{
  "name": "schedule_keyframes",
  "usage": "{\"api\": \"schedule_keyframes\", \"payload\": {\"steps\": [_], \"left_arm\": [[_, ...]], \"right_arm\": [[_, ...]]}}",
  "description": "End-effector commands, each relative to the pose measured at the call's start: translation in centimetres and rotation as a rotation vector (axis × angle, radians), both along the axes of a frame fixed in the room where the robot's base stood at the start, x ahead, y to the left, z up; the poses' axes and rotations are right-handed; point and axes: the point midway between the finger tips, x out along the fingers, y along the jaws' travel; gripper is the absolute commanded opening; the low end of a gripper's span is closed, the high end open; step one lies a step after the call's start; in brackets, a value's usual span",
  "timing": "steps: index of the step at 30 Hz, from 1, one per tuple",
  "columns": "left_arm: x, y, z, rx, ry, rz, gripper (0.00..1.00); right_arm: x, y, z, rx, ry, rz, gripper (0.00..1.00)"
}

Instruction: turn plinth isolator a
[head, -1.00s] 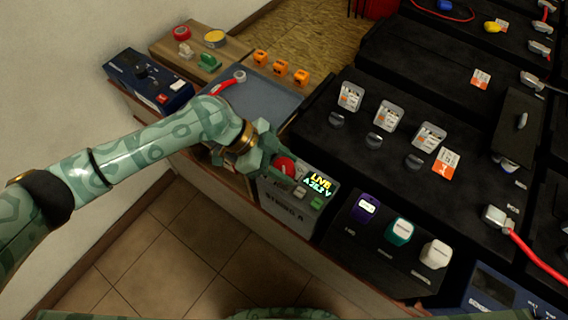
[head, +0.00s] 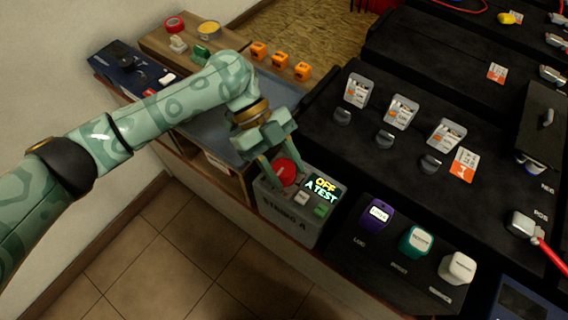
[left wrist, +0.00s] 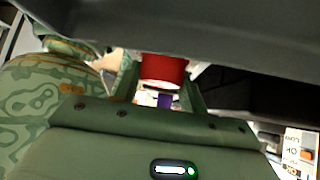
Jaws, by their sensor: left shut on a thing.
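Plinth isolator A is a grey box (head: 287,218) marked "STRING A" at the front edge of the bench in the head view. Its round red knob (head: 286,171) is on top, beside a display (head: 321,189) that reads "OFF A TEST". A pale button and a green button sit below the display. My left gripper (head: 284,174) is shut on the red knob from above, one finger on each side. The left wrist view shows the red knob (left wrist: 163,69) between the fingers; its lower part is hidden. My right gripper is not in view.
Black battery blocks with grey tags (head: 401,112) fill the right. Orange blocks (head: 280,60) and a blue device (head: 135,70) lie behind my left arm.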

Motion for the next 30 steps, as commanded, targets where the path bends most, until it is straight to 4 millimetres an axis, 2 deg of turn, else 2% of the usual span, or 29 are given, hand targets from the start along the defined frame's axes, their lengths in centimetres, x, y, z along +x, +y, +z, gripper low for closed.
{"api": "schedule_keyframes", "payload": {"steps": [14,15,17,26,30], "left_arm": [[-0.1,0.1,-0.3,0.005,0.000,-0.018,0.19],[-0.1,0.1,-0.3,0.005,0.000,-0.018,0.45],[-0.1,0.1,-0.3,0.005,0.002,-0.018,0.61],[0.0,0.1,0.0,0.002,0.000,-0.016,0.64],[0.8,0.6,1.1,0.004,-0.003,-0.014,0.64]], "right_arm": [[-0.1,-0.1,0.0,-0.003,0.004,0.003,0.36],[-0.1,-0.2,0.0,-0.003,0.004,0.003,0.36],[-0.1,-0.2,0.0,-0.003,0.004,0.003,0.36],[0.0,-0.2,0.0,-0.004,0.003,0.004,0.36],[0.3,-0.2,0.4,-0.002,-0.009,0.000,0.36]]}}
